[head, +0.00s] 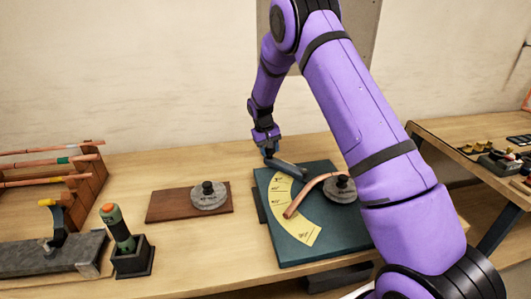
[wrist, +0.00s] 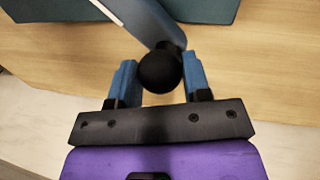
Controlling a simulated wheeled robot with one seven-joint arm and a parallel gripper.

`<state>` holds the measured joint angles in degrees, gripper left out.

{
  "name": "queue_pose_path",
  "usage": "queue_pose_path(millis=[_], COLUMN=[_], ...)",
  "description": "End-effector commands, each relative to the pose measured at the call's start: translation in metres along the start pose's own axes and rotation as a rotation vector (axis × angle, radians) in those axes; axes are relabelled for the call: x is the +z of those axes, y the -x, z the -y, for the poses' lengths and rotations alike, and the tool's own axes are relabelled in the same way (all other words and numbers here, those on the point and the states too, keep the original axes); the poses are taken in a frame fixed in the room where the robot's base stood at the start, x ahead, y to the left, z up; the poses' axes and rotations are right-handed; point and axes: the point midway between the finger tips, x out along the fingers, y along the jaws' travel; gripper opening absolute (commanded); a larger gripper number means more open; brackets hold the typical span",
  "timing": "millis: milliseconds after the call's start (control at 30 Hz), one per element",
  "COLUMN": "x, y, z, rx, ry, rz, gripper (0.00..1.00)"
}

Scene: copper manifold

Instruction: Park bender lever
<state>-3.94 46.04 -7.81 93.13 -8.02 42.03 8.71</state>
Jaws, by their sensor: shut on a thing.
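The bender is a dark teal plate (head: 290,247) on the bench with a yellow angle scale (head: 291,213) and a round grey former (head: 341,189). A bent copper tube (head: 303,194) lies over the scale and against the former. The grey lever (head: 287,169) points toward the plate's back left corner. My gripper (head: 267,150) is at the lever's outer end. In the wrist view my gripper (wrist: 159,82) has its two blue fingers either side of the lever's black ball knob (wrist: 159,71), shut on it.
A brown board (head: 160,206) with a grey disc (head: 209,194) lies left of the bender. Further left are a green tool in a black holder (head: 133,260), a vise-like grey block (head: 60,255) and a wooden rack of copper tubes (head: 88,185). A second table (head: 455,140) stands at right.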

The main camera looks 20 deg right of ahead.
Motion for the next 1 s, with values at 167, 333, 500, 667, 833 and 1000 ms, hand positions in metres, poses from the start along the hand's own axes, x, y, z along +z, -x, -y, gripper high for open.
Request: queue_pose_path(millis=[167,333,500,667,833,1000], x=[-0.003,-0.004,-0.004,-0.003,-0.003,-0.003], y=[0.000,0.000,0.000,0.000,0.001,0.017], z=[-0.005,-0.006,-0.007,-0.005,-0.004,-0.004], rx=[0.002,0.003,0.004,0.002,0.002,0.001], ry=[-0.014,-0.015,-0.016,-0.013,-0.012,-0.012], rz=[-0.002,-0.004,-0.005,-0.003,-0.002,-0.004], gripper=[0.02,0.02,0.62,0.69,0.69,0.69])
